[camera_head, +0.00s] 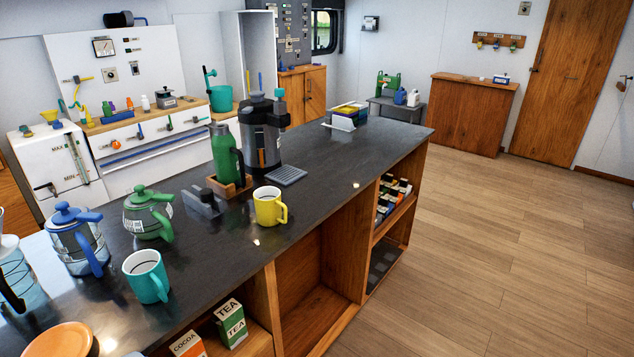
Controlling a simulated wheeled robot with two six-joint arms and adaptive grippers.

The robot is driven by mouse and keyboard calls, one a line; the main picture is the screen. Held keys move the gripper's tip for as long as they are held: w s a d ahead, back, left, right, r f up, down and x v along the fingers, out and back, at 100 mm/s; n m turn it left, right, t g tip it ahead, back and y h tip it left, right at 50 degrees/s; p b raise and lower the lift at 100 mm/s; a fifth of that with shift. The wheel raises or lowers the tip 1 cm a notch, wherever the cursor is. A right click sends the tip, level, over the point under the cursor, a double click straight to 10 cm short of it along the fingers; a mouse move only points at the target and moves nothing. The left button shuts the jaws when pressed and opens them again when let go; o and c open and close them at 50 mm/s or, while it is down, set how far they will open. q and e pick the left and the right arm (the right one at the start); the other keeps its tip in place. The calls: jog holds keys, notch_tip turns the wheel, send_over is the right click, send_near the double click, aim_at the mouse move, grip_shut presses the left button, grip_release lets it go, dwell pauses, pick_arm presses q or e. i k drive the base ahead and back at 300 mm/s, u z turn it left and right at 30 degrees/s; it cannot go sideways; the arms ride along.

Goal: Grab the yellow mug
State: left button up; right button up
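The yellow mug (268,207) stands upright on the dark counter (330,165), near its front edge. Its handle points to the right. Its opening faces up and shows a white inside. Nothing touches it, and it is fully visible. Neither of my grippers shows in the head view.
Left of the mug stand a teal mug (146,277), a green teapot (148,213) and a blue pot (76,238). Behind it are a green flask (226,155), a coffee machine (263,130) and a drip tray (286,175). The counter's right end is mostly clear. Open wooden floor (490,240) lies to the right.

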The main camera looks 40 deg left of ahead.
aim_at(268, 204)
jog(key=i, duration=2.4)
jog(key=u, duration=3.05)
